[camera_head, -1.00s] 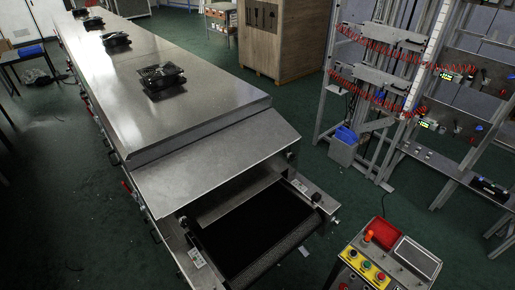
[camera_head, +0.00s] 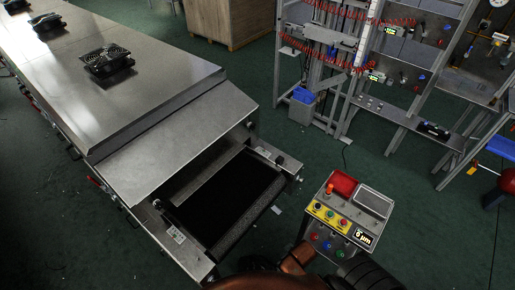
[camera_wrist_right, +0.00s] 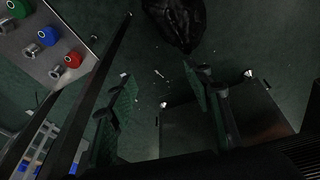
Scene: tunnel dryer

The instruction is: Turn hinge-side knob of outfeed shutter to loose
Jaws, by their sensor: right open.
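The outfeed end of the steel dryer (camera_head: 175,150) shows in the head view, with a dark belt (camera_head: 222,205) coming out under its sloped hood. A small dark knob-like part (camera_head: 157,203) sits at the left of the opening, and another (camera_head: 249,124) at the right. I cannot tell which is the hinge-side knob, and the shutter itself is not clear. My right gripper (camera_wrist_right: 165,98) is open and empty in the wrist view, its two fingers apart over the dark green floor. My left gripper is not in view.
A control stand (camera_head: 340,215) with a red tray and coloured buttons stands right of the outfeed. Its green, blue and red knobs (camera_wrist_right: 47,36) show in the wrist view. A rack with red coiled hoses (camera_head: 350,75) stands behind. Green floor lies open between them.

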